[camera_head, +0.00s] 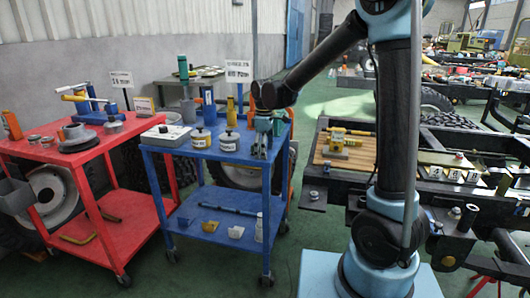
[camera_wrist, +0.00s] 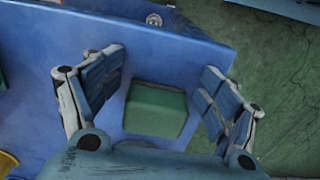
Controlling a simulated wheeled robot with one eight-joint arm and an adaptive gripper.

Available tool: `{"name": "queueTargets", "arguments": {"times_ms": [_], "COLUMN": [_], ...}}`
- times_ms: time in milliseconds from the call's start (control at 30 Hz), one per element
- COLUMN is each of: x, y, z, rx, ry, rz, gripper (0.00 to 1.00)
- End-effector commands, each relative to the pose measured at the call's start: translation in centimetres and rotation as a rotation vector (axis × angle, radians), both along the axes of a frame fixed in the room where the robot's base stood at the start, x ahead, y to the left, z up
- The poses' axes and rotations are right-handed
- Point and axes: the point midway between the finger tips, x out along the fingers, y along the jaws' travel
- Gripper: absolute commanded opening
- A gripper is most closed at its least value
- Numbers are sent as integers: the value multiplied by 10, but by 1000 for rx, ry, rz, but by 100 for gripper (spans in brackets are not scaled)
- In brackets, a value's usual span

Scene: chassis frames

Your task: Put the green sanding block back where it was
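The green sanding block (camera_wrist: 155,111) lies on the blue cart's top (camera_wrist: 180,45) near its edge in the wrist view. My gripper (camera_wrist: 163,80) is above it, with one finger to the left of the block and one to the right. The fingers are open, with gaps between them and the block. In the head view my gripper (camera_head: 261,150) points down over the right front part of the blue cart (camera_head: 222,154). The block cannot be made out clearly there, as my gripper covers that spot.
A yellow cylinder (camera_head: 231,112) and a label sign (camera_head: 239,72) are behind. A red cart (camera_head: 75,150) stands left; a dark chassis frame (camera_head: 440,190) lies right.

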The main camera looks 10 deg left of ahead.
Motion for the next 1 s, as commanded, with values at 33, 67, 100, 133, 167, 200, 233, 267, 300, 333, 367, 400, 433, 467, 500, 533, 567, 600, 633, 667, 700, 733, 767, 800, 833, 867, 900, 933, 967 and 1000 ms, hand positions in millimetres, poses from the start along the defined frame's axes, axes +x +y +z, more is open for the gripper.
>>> {"name": "queueTargets", "arguments": {"times_ms": [33, 67, 100, 133, 167, 200, 233, 267, 300, 333, 367, 400, 433, 467, 500, 533, 567, 600, 633, 667, 700, 733, 767, 800, 833, 867, 900, 933, 967, 1000], "x": [-1, -1, -1, -1, -1, -1, -1, -1, -1, -1, -1, -1, -1, -1, -1, -1, -1, -1, -1, -1, -1, -1, -1, -1, -1, -1, -1, -1, -1, -1], "y": [-1, -2, -2, -2, -2, -2, -2, -2, -1, -1, -1, -1, -1, -1, -1, -1, -1, -1, -1, -1, -1, -1, 0, 0, 0, 0, 0, 0, 0, 0], "z": [-1, -1, -1, 0, 0, 1, 2, 3, 6, 10, 13, 18, 23, 28, 35, 41, 46, 54, 59, 65, 72, 78, 83, 90, 95, 100, 106, 110, 114, 118], "rx": [-2, -2, -2, -3, -3, -3, -3, -3, -2, -2, -2, -2, -2, -2, -2, -2, -2, -2, -2, -2, -2, -2, -2, -2, -2, -1, -1, -1, -1, -1], "ry": [1, 1, 1, 1, 1, 1, 1, 1, 1, 1, 0, 0, 0, 0, 0, 0, 0, 0, 0, 0, 0, 0, 0, 0, 0, 0, 0, 0, 0, 0], "rz": [-1, -1, -1, -1, -1, -1, -1, -1, -1, -1, -1, -1, 0, 0, 0, 0, 0, 0, 0, 0, 0, 1, 1, 1, 1, 1, 1, 1, 1, 1], "gripper": [69, 69, 69, 69, 69, 69, 69, 69, 69, 69, 69, 69, 69, 69, 69, 69, 69, 69, 69, 69, 69, 69, 69, 69, 69, 69, 69, 69, 69, 69]}}
